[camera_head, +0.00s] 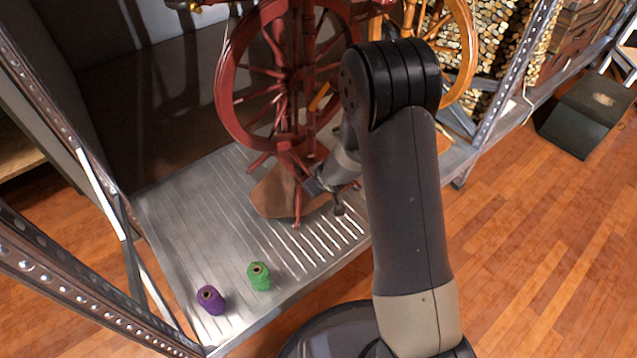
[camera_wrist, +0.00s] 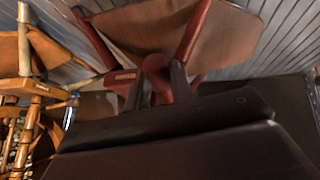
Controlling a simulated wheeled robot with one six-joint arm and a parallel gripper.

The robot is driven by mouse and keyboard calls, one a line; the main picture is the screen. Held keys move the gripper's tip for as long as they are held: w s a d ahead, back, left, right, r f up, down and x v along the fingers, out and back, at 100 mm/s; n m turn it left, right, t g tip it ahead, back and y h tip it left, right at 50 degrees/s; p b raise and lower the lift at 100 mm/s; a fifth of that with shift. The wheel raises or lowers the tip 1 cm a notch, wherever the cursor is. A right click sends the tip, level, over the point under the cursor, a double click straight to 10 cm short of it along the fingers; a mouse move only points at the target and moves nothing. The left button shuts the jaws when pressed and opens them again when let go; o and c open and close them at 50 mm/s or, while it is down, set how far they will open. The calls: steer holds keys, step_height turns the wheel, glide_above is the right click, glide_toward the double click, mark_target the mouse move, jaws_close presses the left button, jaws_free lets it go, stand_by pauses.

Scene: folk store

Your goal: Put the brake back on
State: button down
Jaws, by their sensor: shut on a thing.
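A dark red spinning wheel (camera_head: 228,92) stands on the metal shelf, its large spoked wheel upright. My gripper (camera_head: 318,184) is low at its front, beside the legs and the brown board at its base. In the wrist view my gripper (camera_wrist: 157,85) has its two dark fingers on either side of a rounded red wooden part (camera_wrist: 156,64) and is shut on it. I cannot tell from its shape whether this part is the brake. Red legs and the brown board (camera_wrist: 232,42) show behind it. My arm hides part of the wheel's right side in the head view.
The metal shelf (camera_head: 190,215) is bare at the left. A purple spool (camera_head: 211,300) and a green spool (camera_head: 259,277) stand near its front edge. An orange-brown spinning wheel (camera_head: 463,50) stands behind my arm. Metal posts frame the shelf. A dark box (camera_head: 585,115) lies at the right.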

steer(key=c, duration=1.2)
jaws_free()
steer(key=shift+c, duration=0.2)
steer(key=p+v, duration=0.4)
steer(key=v, duration=0.6)
steer(key=shift+s+r+p, duration=0.25)
steer(key=shift+p, duration=0.1)
steer(key=b+x, duration=0.5)
steer(key=x, duration=0.6)
steer(key=shift+r+p, duration=0.25)
steer(key=shift+p, duration=0.35)
steer(key=shift+f+b, duration=0.25)
steer(key=shift+b, duration=0.2)
